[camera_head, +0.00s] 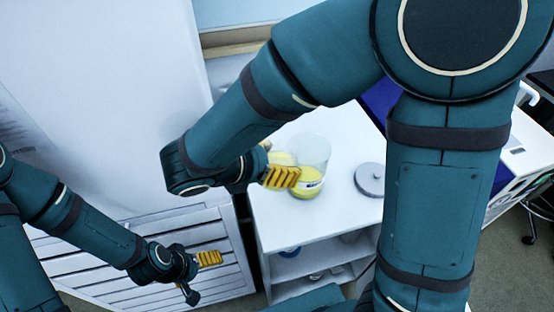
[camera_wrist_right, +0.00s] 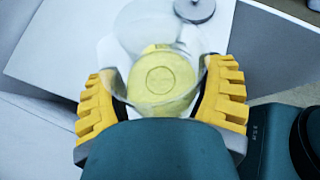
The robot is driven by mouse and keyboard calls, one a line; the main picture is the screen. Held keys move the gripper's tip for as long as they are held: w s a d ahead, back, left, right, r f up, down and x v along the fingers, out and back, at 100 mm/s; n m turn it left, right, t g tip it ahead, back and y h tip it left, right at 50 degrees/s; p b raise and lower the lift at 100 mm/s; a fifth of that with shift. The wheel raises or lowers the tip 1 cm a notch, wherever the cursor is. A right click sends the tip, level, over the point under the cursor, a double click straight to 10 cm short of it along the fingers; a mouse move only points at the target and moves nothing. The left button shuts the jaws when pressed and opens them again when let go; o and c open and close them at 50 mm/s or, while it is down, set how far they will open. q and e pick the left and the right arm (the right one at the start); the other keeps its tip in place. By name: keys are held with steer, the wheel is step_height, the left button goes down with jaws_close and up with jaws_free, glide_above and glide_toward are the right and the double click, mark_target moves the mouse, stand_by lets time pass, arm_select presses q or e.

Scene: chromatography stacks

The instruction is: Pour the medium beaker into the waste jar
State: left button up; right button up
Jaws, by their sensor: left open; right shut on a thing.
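The waste jar (camera_head: 311,160) is clear glass with yellow contents low down and a label. It stands on the white cabinet top in the head view. My right gripper (camera_head: 281,177) is shut on the medium beaker (camera_head: 278,158), at the jar's left side in the picture. The fingers and arm partly hide the beaker there. In the right wrist view the clear beaker (camera_wrist_right: 133,100) sits between the yellow fingers, with yellow showing through it. I cannot tell its exact tilt or whether it touches the jar. My left gripper (camera_head: 209,258) is open and empty, low at the left.
A round grey lid (camera_head: 370,179) lies on the cabinet top (camera_head: 345,212) to the right of the jar. Open shelves (camera_head: 310,265) below hold small items. A white slatted front (camera_head: 120,275) stands behind my left gripper. The cabinet's front corner is clear.

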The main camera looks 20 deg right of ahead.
steer(key=shift+w+d+r+g+y+p, duration=0.25)
steer(key=shift+d+y+p, duration=0.1)
steer(key=shift+y+p, duration=0.1)
steer(key=shift+w+d+r+g+y+p, duration=0.15)
steer(key=shift+d+r+y+p, duration=0.1)
steer(key=shift+d+y+p, duration=0.15)
steer(key=shift+s+a+f, duration=0.1)
steer(key=shift+a+f, duration=0.05)
steer(key=shift+a, duration=0.15)
steer(key=shift+d+r+y+p, duration=0.25)
steer(key=shift+d+y+p, duration=0.25)
steer(key=shift+p, duration=0.5)
steer(key=shift+a, duration=0.1)
